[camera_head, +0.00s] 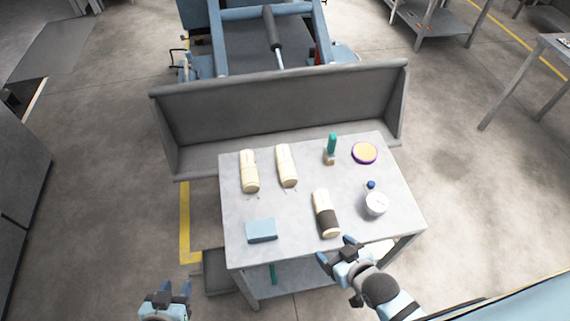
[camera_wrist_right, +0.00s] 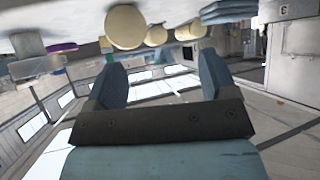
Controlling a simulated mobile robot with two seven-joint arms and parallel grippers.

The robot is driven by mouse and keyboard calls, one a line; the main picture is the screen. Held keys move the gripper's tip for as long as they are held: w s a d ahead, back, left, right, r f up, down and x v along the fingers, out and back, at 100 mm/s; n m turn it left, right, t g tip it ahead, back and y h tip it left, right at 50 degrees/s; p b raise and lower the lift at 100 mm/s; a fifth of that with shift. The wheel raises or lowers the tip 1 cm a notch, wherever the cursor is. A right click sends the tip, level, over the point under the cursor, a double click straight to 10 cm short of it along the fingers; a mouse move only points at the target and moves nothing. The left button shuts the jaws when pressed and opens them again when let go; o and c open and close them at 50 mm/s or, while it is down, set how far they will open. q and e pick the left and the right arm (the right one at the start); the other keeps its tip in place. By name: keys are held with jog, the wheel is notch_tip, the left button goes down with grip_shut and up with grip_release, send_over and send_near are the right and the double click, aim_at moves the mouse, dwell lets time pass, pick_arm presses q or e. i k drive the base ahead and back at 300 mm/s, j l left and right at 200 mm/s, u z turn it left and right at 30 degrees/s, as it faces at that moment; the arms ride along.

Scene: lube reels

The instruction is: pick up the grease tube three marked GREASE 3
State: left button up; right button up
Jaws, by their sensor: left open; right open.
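Three cream tubes lie on the grey table. My right gripper (camera_head: 336,252) is open and empty, just off the front edge below the banded tube. In the right wrist view its fingers (camera_wrist_right: 160,82) are apart, with a round cream tube end (camera_wrist_right: 125,27) beyond them. My left gripper (camera_head: 170,292) is open and empty, low at the left, away from the table.
The grey table (camera_head: 283,218) also holds a blue box (camera_head: 262,230), a green-topped item (camera_head: 331,147), a purple-rimmed tin (camera_head: 364,153), a white round gauge (camera_head: 375,204) and a small blue piece (camera_head: 371,184). A grey bench-like trough (camera_head: 280,105) stands behind the table.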

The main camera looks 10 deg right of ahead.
aim_at(287, 169)
jog(key=u, duration=0.85)
jog(key=j+u, duration=0.35)
jog(key=i+j+u, duration=0.1)
jog(key=j+u, duration=0.3)
jog(key=i+j+u, duration=0.1)
jog(key=i+j, duration=0.2)
jog(key=j, duration=0.2)
jog(key=i+j, duration=0.3)
jog(key=j, duration=0.2)
jog(key=i+j+z, duration=0.2)
jog(key=i, duration=0.25)
jog(key=i+j+z, duration=0.1)
jog(key=i+z, duration=0.15)
jog(key=i, duration=0.15)
jog(key=i+j+z, duration=0.2)
jog(key=i+z, duration=0.75)
jog(key=z, duration=0.2)
jog(key=i+j+z, duration=0.25)
jog(key=z, duration=0.25)
jog(key=i+j+z, duration=0.1)
jog(key=i+z, duration=0.3)
jog(key=i+j+z, duration=0.2)
jog(key=z, duration=0.2)
jog(key=i+j+z, duration=0.65)
jog(key=j+z, duration=0.45)
jog(key=i+j+z, duration=0.1)
jog(key=j, duration=0.4)
jog(key=i+j+z, duration=0.1)
jog(key=j, duration=0.4)
